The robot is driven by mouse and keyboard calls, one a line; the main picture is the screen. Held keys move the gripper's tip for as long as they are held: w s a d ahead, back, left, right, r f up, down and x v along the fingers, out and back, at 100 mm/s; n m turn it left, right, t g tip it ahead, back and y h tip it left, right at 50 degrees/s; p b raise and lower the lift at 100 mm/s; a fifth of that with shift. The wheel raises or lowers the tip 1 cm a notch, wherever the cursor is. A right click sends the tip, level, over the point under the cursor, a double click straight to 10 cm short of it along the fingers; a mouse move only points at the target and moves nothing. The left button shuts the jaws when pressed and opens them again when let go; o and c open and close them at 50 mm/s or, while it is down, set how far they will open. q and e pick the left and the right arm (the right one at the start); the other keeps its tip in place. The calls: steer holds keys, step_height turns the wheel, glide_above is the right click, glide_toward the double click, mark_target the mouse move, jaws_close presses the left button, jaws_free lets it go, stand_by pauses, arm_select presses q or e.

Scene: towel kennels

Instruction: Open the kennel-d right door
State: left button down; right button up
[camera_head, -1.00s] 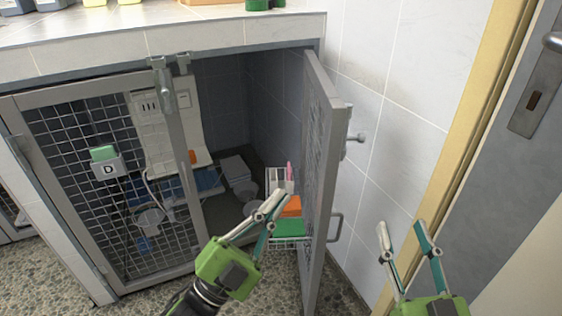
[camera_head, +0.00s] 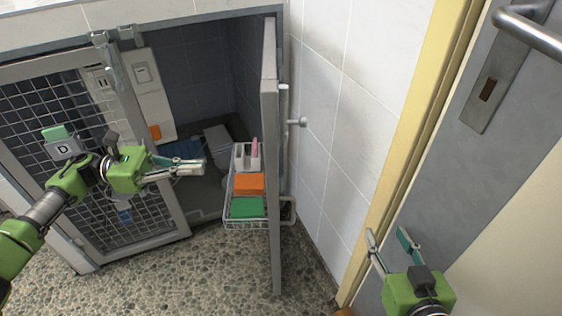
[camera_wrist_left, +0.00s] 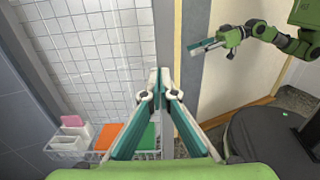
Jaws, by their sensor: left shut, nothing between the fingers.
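The kennel D right door (camera_head: 270,190) stands swung open, seen nearly edge-on in the head view, with its latch and handle on the side facing the tiled wall. The left door (camera_head: 60,110), a mesh panel with a D tag (camera_head: 66,149), is closed. My left gripper (camera_head: 203,167) is shut and empty, in front of the opening and left of the open door, apart from it in the head view. Its closed fingertips also show in the left wrist view (camera_wrist_left: 159,76). My right gripper (camera_head: 386,237) is open and empty, right of the door near the yellow frame.
A wire basket (camera_head: 230,222) with orange and green items hangs on the inner side of the right door. A tiled wall (camera_head: 335,130) stands close to the right. A grey room door with a lever handle (camera_head: 530,30) is at the far right. Pebbled floor (camera_head: 190,285) is clear in front.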

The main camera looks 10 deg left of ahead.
arm_select(q)
steer(key=x, duration=1.3)
arm_select(e)
steer(key=shift+a+r, duration=0.15)
steer(key=shift+a, duration=0.1)
arm_select(q)
steer(key=shift+d+f, duration=0.1)
steer(key=shift+f, duration=0.05)
